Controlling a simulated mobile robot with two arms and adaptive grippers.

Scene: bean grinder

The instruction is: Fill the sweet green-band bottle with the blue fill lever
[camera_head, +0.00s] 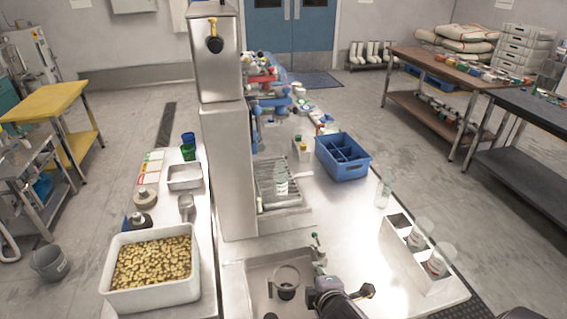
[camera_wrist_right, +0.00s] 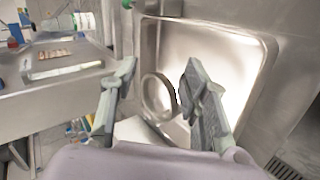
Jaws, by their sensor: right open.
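A clear bottle (camera_head: 281,185) stands on the slatted drip tray (camera_head: 262,203) of the steel dispenser (camera_head: 222,130). In the right wrist view a pale bottle with a green band (camera_wrist_right: 84,21) shows at the upper left. Blue lever-like parts (camera_head: 257,112) stick out on the dispenser's right side; which one is the fill lever I cannot tell. My right gripper (camera_head: 346,284) is over the right edge of the sink, apart from the bottle. In the wrist view (camera_wrist_right: 160,80) its fingers are spread and empty. My left gripper is not in view.
A sink (camera_head: 240,290) with a ring-shaped part (camera_head: 287,276) lies in front. A tub of yellow pieces (camera_head: 112,299) stands left.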

